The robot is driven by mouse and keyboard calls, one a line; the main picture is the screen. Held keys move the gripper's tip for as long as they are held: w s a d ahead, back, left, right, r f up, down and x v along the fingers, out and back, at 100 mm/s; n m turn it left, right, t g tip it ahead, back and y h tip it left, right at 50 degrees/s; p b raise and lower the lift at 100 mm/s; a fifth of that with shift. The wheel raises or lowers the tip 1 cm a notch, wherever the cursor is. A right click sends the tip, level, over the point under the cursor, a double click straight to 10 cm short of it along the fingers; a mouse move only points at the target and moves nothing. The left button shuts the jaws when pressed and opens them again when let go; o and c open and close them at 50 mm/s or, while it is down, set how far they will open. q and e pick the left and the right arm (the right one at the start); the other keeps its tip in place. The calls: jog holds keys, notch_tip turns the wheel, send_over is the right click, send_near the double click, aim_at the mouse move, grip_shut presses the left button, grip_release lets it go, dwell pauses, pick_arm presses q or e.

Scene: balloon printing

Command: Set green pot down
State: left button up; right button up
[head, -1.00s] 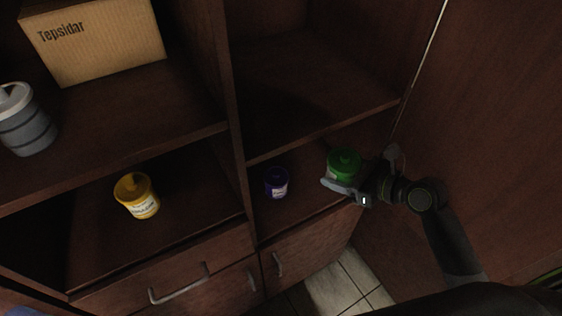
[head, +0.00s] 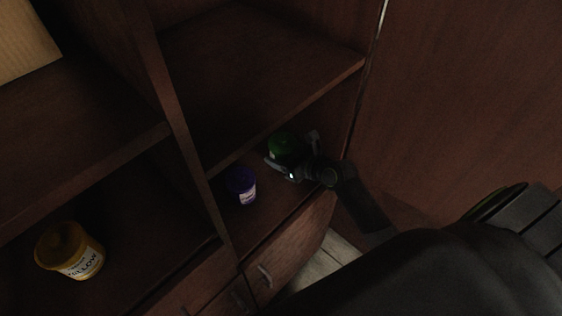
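The green pot (head: 281,145) is in the lower right compartment of the cabinet, to the right of a purple pot (head: 241,186). My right gripper (head: 287,164) comes from the right with its fingers on either side of the green pot and looks closed around it. The pot looks upright. I cannot tell whether its base touches the shelf (head: 262,218), because the gripper hides its lower part. My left gripper is not in view.
A yellow pot (head: 72,250) stands in the lower left compartment. A vertical divider (head: 184,130) separates the compartments. The upper shelf edge (head: 290,116) runs close above the pots. A cabinet side panel (head: 460,110) bounds the right. A cardboard box (head: 22,40) sits upper left.

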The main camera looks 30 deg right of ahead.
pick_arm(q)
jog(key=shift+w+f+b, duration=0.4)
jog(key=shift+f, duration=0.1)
pick_arm(e)
jog(key=shift+f, duration=1.4)
jog(key=shift+f, duration=0.1)
jog(key=o, duration=1.1)
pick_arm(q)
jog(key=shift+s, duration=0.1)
pick_arm(e)
jog(key=shift+s, duration=0.1)
jog(key=p+v, duration=0.2)
jog(key=v, duration=1)
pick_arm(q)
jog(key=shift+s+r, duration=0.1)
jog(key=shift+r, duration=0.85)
